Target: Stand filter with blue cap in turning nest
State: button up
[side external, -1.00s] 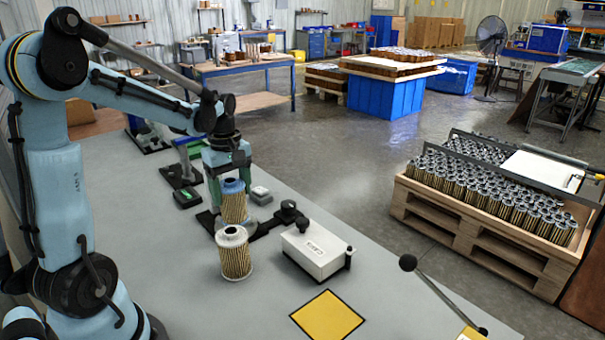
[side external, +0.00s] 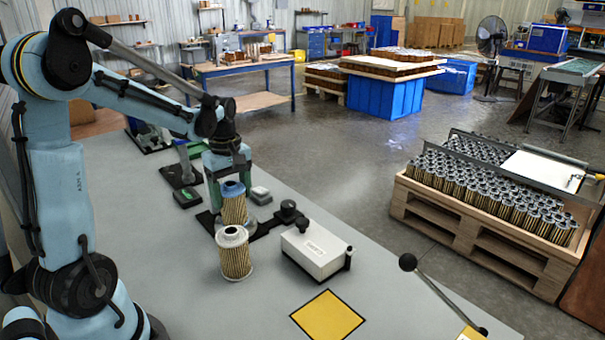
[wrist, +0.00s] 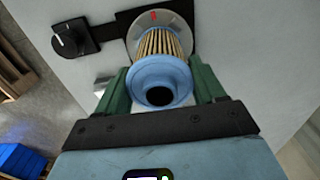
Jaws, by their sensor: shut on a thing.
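The filter with blue cap (side external: 234,207) is upright, with pleated tan sides, and also shows in the wrist view (wrist: 162,72). My gripper (side external: 230,180) is shut on it near the blue cap, with a green finger on each side in the wrist view (wrist: 160,82). Below the filter is the turning nest (wrist: 137,32), a round grey disc with a red mark. The filter's lower end is over or in the nest; I cannot tell whether it is fully seated. In the side view the white-capped filter hides much of the nest.
A white-capped filter (side external: 235,256) stands just in front. A white box (side external: 314,252) sits to the right, and a black knob (side external: 288,208) is behind it. A yellow square (side external: 327,315) marks the bench front. The bench between the box and the yellow square is clear.

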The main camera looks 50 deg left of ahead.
jog(key=o, duration=1.2)
jog(key=shift+r, duration=0.15)
jog(key=shift+r, duration=0.85)
jog(key=shift+r, duration=3.25)
jog(key=shift+d, duration=0.1)
